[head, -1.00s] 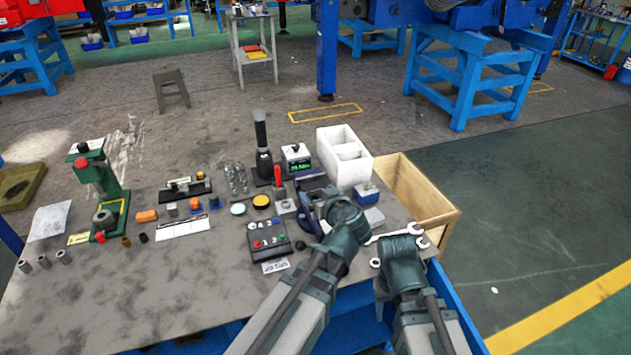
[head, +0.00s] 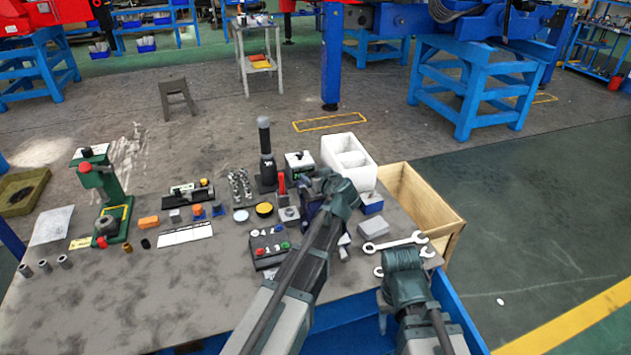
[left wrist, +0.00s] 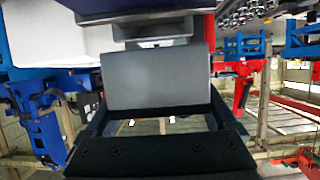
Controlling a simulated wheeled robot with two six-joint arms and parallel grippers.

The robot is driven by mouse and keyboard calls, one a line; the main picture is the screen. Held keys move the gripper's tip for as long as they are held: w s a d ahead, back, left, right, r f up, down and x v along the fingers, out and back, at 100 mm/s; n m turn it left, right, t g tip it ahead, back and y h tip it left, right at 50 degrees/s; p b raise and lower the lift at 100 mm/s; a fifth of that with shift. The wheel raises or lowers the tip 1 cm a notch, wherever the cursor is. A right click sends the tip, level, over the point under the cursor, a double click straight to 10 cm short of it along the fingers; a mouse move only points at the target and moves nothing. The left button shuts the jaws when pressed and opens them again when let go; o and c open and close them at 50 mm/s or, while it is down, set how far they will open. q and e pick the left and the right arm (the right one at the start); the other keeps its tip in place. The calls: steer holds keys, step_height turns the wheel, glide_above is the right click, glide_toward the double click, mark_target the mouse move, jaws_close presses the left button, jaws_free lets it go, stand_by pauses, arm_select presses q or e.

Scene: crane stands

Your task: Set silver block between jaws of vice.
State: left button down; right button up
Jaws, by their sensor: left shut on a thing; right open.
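The silver block (left wrist: 158,78) fills the middle of the left wrist view, a plain grey face between the dark fingers of my left gripper. In the head view my left gripper (head: 328,192) is over the vice area, and its arm hides the block. The blue vice (head: 308,212) is partly hidden behind that arm. In the left wrist view, grey metal (left wrist: 155,28) and a blue part lie just beyond the block; I cannot tell whether the block touches them. My right gripper (head: 404,262) is low at the table's right front, near the wrenches, its fingers barely visible.
A white bin (head: 348,155) and a blue-based box (head: 371,203) stand right of the vice. A flat grey block (head: 373,228) and wrenches (head: 395,243) lie near the right edge. A button box (head: 269,247) is left of my arm. A wooden crate (head: 440,225) adjoins the table.

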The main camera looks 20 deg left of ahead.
mark_target(315, 173)
arm_select(q)
steer(key=shift+w+a, duration=0.15)
steer(key=shift+w, duration=0.3)
steer(key=shift+w+a+f+b, duration=0.35)
steer(key=shift+w+f+b, duration=0.25)
steer(key=shift+w, duration=0.25)
step_height(315, 173, down, 2)
steer(key=shift+s+f+b, duration=0.1)
steer(key=shift+f+b, duration=0.15)
steer(key=shift+b, duration=1)
steer(key=shift+f, duration=0.2)
jaws_free()
steer(key=shift+r, duration=0.1)
steer(key=shift+r, duration=0.1)
